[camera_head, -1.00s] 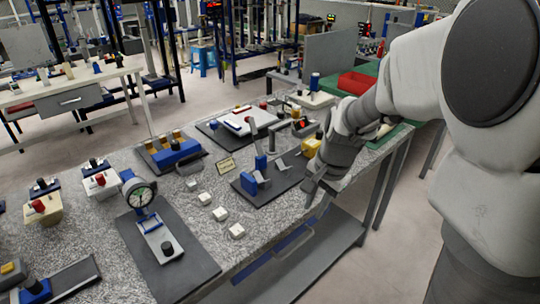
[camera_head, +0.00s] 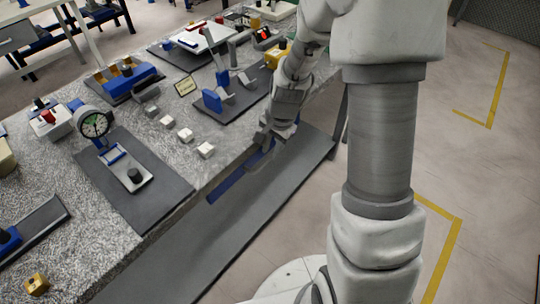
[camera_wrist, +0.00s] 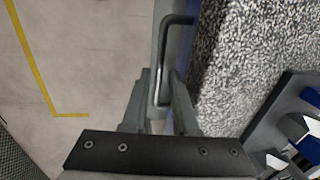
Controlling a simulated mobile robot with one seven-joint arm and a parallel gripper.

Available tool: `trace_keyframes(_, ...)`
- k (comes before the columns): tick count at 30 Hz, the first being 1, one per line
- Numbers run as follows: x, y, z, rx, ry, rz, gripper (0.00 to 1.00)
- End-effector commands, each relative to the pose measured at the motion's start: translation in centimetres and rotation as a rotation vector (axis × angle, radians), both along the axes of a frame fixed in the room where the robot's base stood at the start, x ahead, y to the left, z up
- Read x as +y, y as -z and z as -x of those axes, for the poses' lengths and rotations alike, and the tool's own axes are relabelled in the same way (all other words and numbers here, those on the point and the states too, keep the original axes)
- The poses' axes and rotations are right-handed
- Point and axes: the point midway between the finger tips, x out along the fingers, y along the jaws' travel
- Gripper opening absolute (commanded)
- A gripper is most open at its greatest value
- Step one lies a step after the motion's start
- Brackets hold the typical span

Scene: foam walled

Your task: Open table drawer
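The table (camera_head: 150,128) has a speckled grey top. Its drawer (camera_head: 232,181) shows as a blue front under the front edge, and the front lies close to that edge. The dark bar handle (camera_wrist: 162,60) shows in the wrist view, beside the drawer's edge strip. My gripper (camera_head: 266,138) is at the table's front edge, pointing down. In the wrist view, my gripper (camera_wrist: 162,78) is open, with its fingers on either side of the handle and narrow gaps between. The handle is hidden behind my gripper in the head view.
A dial gauge on a stand (camera_head: 95,124), white blocks (camera_head: 206,150) and a blue-handled fixture (camera_head: 213,100) stand on the tabletop near the front edge. A grey lower shelf (camera_head: 235,225) runs under the table. The floor (camera_head: 480,130) at the right is clear, with yellow lines.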

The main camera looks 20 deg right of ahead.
Motion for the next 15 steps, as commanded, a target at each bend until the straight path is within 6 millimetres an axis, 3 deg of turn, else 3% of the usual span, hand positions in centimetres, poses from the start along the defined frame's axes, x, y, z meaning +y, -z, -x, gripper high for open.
trace_keyframes(6, 0.2, 2.2, -0.3, 0.000, 0.001, 0.000, 0.27)
trace_keyframes(15, 0.2, 2.4, -0.4, -0.001, 0.000, 0.000, 0.27)
